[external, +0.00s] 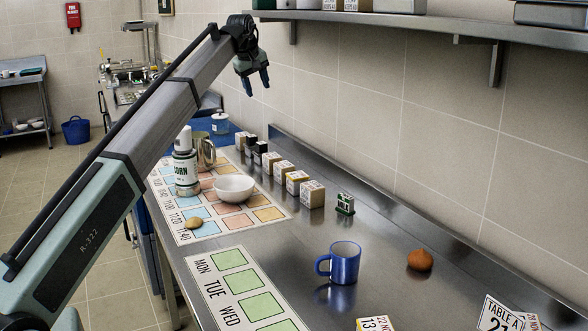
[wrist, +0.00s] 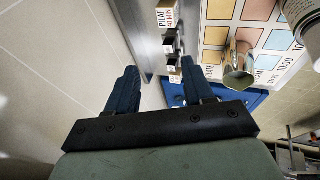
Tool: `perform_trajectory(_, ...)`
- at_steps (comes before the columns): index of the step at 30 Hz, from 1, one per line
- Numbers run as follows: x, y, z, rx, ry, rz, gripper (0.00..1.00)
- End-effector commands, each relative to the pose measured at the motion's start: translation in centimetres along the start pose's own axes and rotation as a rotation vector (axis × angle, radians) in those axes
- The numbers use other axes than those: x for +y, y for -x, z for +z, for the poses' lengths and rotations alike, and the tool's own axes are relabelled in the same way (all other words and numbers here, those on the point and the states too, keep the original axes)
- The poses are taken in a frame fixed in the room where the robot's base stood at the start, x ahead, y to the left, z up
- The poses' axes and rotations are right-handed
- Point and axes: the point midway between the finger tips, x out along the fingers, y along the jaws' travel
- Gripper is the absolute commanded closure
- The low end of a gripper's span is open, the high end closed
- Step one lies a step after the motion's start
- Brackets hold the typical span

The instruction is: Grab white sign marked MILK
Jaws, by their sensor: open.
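I cannot make out a white sign marked MILK in either view. A white tent sign (external: 497,314) at the lower right of the external view reads TABLE with a number, not MILK. My gripper (external: 256,84) is raised high above the far end of the steel counter, well away from that sign. It is open and empty, its fingers pointing down. In the wrist view my gripper (wrist: 158,72) shows its two dark fingers apart with nothing between them.
A row of small labelled blocks (external: 312,194) stands along the counter. A CORN container (external: 186,172), a white bowl (external: 234,188) and a blue mug (external: 345,263) stand nearby. An orange-brown round item (external: 420,260) lies right. A wall shelf (external: 400,18) runs above.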

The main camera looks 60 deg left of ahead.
Motion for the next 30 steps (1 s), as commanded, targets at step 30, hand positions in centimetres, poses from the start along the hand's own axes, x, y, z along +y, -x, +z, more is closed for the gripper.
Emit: perform_trajectory(30, 7.5, -12.5, 33.6, -0.244, 0.149, -0.384, 0.48)
